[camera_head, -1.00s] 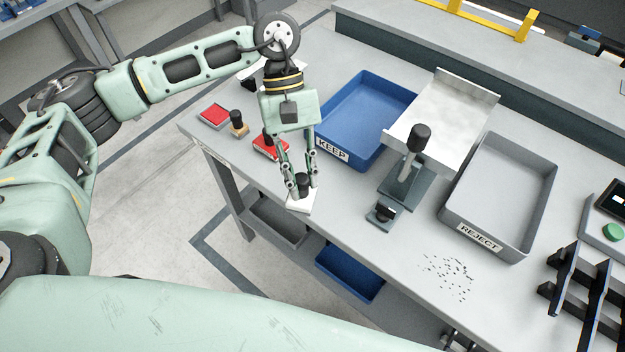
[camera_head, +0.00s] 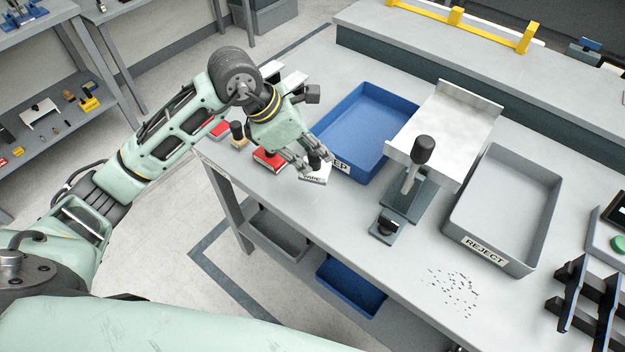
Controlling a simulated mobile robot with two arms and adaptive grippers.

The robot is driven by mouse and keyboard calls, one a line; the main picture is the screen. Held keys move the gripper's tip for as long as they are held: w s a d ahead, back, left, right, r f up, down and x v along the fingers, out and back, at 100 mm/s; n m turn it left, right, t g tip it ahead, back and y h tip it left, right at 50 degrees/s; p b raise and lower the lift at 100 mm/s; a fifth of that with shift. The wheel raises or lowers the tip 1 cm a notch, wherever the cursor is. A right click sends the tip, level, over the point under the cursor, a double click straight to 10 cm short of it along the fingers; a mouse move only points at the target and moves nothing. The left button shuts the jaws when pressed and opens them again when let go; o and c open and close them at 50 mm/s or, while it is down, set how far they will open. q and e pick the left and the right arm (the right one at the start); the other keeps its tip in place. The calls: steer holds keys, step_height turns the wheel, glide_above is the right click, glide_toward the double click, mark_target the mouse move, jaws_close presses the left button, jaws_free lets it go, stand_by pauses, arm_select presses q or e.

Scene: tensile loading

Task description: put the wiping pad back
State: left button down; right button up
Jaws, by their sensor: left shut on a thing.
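The wiping pad (camera_head: 314,179) is a white block with a black knob and dark lettering on its side. It is at the left front of the workbench, just left of the blue KEEP tray (camera_head: 366,120). My left gripper (camera_head: 312,164) is shut on the pad's knob, with its fingers tilted down to the right. I cannot tell whether the pad touches the bench or hangs just above it. The fingers and pad cover part of the KEEP label. My right gripper is not in view.
A red pad (camera_head: 268,161) lies left of the gripper, near a wooden stamp (camera_head: 238,135). Dark specks (camera_head: 455,292) are scattered on the bench front.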

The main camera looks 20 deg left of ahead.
mark_target(310, 163)
arm_select(q)
step_height(310, 163, down, 4)
steer(key=shift+r+p, duration=0.25)
steer(key=shift+p, duration=0.05)
step_height(310, 163, down, 3)
steer(key=shift+r+p, duration=0.1)
steer(key=shift+p, duration=0.35)
steer(key=shift+f, duration=0.5)
steer(key=shift+f, duration=0.2)
steer(key=c, duration=1.5)
jaws_free()
steer(key=shift+r, duration=0.1)
steer(key=shift+c, duration=0.2)
